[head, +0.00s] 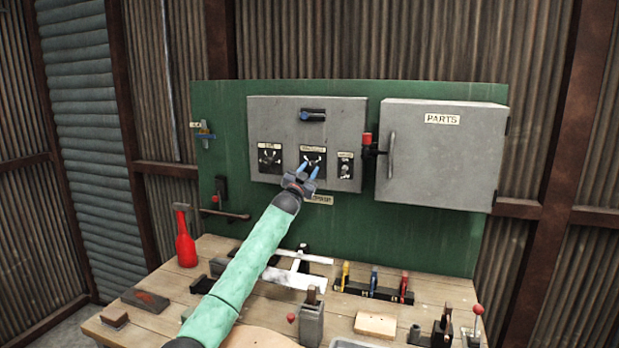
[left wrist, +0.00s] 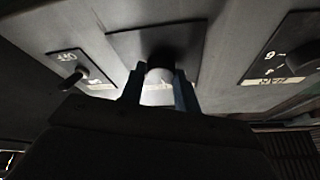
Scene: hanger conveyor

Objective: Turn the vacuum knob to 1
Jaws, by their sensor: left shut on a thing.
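A grey control panel (head: 306,140) on the green board carries three small dark plates. The middle plate has a knob (left wrist: 160,82); its label is too small to read, so I cannot tell for sure that it is the vacuum knob. My left gripper (head: 305,172) is at this plate, its blue fingers on both sides of the knob and shut on it. The fingers and gripper hide the knob's pointer and most of its scale. The left plate (head: 270,158) has another dial, and the right plate (head: 345,165) has a small switch. My right gripper is not in view.
A grey PARTS cabinet (head: 443,155) with a handle is to the right. A red-topped lever (head: 367,140) stands between it and the panel. A blue-and-black handle (head: 313,115) is above the plates. Tools and blocks cover the wooden bench (head: 160,282) below, including a red bottle-shaped object (head: 185,245).

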